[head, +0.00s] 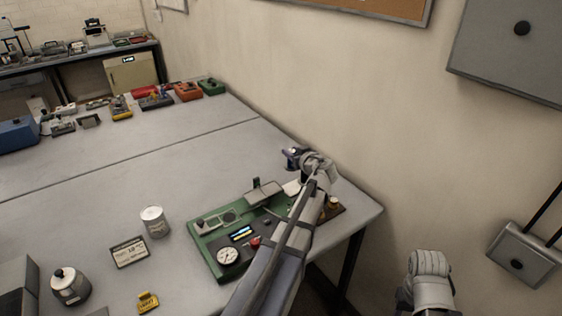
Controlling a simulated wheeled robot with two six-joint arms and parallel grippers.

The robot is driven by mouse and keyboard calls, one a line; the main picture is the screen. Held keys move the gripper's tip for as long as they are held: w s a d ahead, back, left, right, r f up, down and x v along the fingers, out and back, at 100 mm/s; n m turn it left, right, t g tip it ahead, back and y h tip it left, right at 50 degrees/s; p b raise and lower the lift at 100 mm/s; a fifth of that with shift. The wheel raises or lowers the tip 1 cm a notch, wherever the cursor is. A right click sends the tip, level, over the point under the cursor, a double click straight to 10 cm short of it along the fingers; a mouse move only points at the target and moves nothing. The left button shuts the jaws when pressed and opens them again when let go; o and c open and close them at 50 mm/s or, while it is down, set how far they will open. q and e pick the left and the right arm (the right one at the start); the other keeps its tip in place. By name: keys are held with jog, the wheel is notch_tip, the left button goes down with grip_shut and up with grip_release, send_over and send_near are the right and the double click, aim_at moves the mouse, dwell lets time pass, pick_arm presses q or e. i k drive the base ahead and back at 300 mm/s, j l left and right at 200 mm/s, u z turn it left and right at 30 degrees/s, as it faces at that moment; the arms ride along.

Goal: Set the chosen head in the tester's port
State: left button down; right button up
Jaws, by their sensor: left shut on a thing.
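The green tester (205,252) lies on the table, with a round gauge, a lit display and a red button. Its far side carries a grey raised part; my arm covers part of its right side, and I cannot make out the port clearly. My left gripper (300,160) is beyond the tester, near the table's far right edge. It is shut on a small dark head (291,154), mostly hidden by the fingers. My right gripper (430,265) is at the lower right, off the table; its jaws cannot be read.
A brown rack (334,212) with small parts sits beside the tester, partly behind my arm. The wall borders the table's right side.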

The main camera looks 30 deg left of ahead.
aim_at(229, 218)
jog(key=k+j, duration=0.25)
jog(key=k, duration=0.15)
jog(key=k+j, duration=0.25)
jog(key=k, duration=0.15)
